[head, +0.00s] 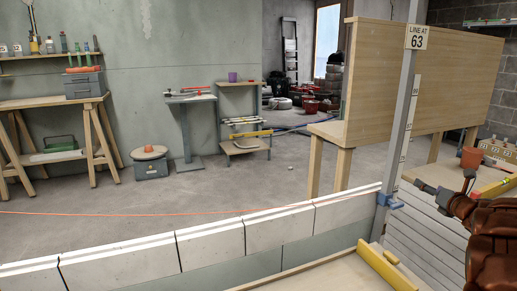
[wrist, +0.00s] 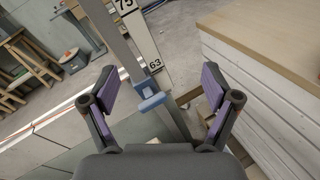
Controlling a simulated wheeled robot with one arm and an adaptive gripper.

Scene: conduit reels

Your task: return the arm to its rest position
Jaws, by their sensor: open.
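My gripper (head: 438,190) is at the right edge of the head view, at the end of my brown arm. In the wrist view my gripper (wrist: 158,88) has its two purple-padded fingers spread wide, with nothing held between them. A blue clamp (head: 388,201) sits on the upright grey pole (head: 399,130), left of my gripper. In the wrist view the blue clamp (wrist: 151,97) shows in the gap between the fingers, apart from them.
A low block wall (head: 210,245) with a taut orange string (head: 130,213) crosses the front. A large wooden panel (head: 440,80) stands behind the pole. A yellow bar (head: 385,268) lies at lower right. Workbench (head: 50,102) and stands are farther back; open floor lies between.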

